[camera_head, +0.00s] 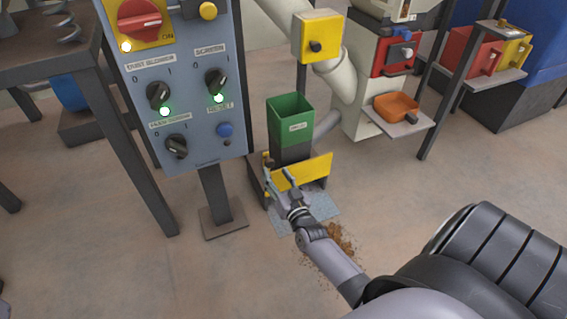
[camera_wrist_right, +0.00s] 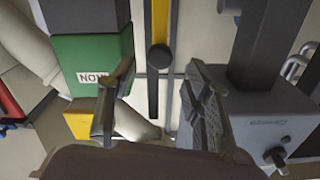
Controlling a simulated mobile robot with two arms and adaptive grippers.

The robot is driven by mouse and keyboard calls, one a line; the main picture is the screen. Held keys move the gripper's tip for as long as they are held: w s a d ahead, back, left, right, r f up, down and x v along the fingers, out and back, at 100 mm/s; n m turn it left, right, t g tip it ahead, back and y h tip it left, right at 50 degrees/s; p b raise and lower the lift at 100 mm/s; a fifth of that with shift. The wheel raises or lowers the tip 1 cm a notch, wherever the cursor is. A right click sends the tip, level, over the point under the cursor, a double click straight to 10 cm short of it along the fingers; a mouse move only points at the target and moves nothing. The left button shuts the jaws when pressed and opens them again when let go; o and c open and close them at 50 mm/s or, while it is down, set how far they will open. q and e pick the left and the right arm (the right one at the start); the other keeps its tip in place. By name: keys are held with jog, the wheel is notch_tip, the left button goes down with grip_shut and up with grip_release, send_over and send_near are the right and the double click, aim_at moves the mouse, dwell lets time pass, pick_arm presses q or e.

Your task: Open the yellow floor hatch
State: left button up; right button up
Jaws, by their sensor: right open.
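The yellow hatch panel (camera_head: 312,170) shows in the head view low at the front of a dark floor box, below the green bin (camera_head: 290,108). It looks tilted up rather than flat. My right gripper (camera_head: 278,178) is open at the panel's left end, with its fingers pointing at it. In the right wrist view, a narrow yellow strip (camera_wrist_right: 160,20) with a dark round knob (camera_wrist_right: 159,56) lies ahead, between the lines of my open fingers (camera_wrist_right: 157,100). I cannot tell whether a finger touches the panel. My left gripper is out of view.
A blue-grey control panel (camera_head: 180,100) on a post stands left of my right gripper. A pale pipe (camera_head: 345,85) and an orange scoop (camera_head: 397,107) on a shelf are at the right. Brown spilled grains (camera_head: 340,240) lie by my right forearm.

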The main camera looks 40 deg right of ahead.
jog(key=v, duration=0.6)
dwell(0.3)
